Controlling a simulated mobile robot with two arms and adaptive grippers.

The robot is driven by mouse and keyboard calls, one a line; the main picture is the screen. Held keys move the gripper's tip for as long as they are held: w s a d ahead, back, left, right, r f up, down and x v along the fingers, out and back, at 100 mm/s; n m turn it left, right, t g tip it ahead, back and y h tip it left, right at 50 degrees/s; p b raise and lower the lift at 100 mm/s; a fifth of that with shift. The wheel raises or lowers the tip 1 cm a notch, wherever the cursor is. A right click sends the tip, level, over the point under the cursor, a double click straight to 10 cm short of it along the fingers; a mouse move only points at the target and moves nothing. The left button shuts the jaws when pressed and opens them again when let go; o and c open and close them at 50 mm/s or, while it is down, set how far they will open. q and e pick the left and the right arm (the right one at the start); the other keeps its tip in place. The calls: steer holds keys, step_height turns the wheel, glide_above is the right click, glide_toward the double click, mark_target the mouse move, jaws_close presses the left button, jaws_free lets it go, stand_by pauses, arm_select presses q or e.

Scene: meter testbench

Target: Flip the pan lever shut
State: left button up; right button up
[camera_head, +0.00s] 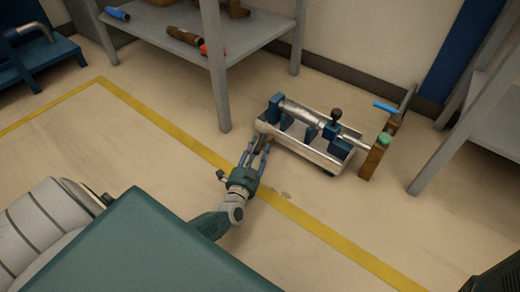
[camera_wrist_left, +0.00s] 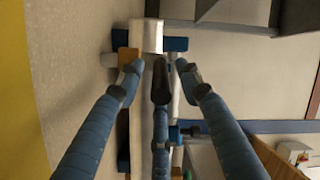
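A long metal pan (camera_head: 292,146) stands on the floor with blue supports and a silver meter tube (camera_head: 300,114) along it. A lever with a black knob (camera_head: 336,115) stands up near the tube's right end. My right gripper is not visible.
A grey shelf (camera_head: 256,28) with pipe parts stands behind the pan. A brown post (camera_head: 376,157) with a green top and a blue-handled valve (camera_head: 385,107) stand at its right end. Another grey rack (camera_head: 490,110) is further right. A yellow floor line (camera_head: 330,235) crosses clear floor.

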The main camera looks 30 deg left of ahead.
arm_select(q)
steer(key=shift+b+x, duration=0.35)
steer(key=shift+x, duration=0.8)
jaws_close()
